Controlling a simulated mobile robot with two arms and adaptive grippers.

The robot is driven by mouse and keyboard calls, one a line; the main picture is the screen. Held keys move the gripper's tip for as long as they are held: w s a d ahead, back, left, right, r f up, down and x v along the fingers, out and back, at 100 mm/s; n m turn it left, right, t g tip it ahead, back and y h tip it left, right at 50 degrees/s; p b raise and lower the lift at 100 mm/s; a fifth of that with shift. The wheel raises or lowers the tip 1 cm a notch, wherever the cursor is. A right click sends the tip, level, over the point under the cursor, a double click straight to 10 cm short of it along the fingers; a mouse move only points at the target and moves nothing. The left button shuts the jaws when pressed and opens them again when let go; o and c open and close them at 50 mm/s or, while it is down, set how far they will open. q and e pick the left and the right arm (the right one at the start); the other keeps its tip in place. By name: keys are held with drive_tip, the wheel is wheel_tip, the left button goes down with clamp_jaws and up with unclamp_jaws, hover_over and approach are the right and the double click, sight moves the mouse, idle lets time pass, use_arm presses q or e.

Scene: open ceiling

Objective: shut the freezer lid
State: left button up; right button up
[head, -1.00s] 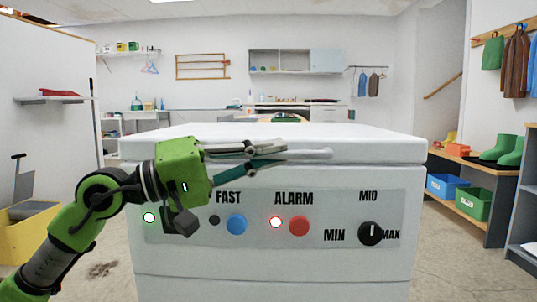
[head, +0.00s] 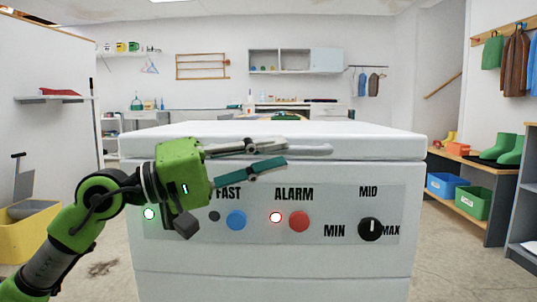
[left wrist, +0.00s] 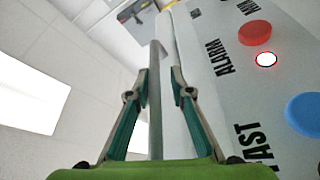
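The white freezer (head: 270,275) fills the middle of the head view. Its lid (head: 380,145) lies flat and level on top of the body, with only a thin seam showing between them. A pale handle (head: 320,149) runs along the lid's front edge. My left gripper (head: 290,153) is in front of that edge with its fingers spread, one near the handle and one lower. In the left wrist view, the open fingers (left wrist: 160,75) stand on either side of the handle bar (left wrist: 155,110), apparently not clamped on it. My right gripper is in neither view.
The freezer's front panel (head: 345,202) has coloured buttons, lights and a dial just below my gripper. A yellow bin (head: 30,238) is at the left. A shelf (head: 480,160) with boots and boxes is at the right. Floor shows on both sides.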

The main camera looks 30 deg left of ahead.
use_arm(q)
drive_tip(key=shift+a, duration=0.1)
drive_tip(key=shift+a+f, duration=0.1)
drive_tip(key=shift+a, duration=0.05)
drive_tip(key=v, duration=1.1)
drive_tip(key=shift+s, duration=0.35)
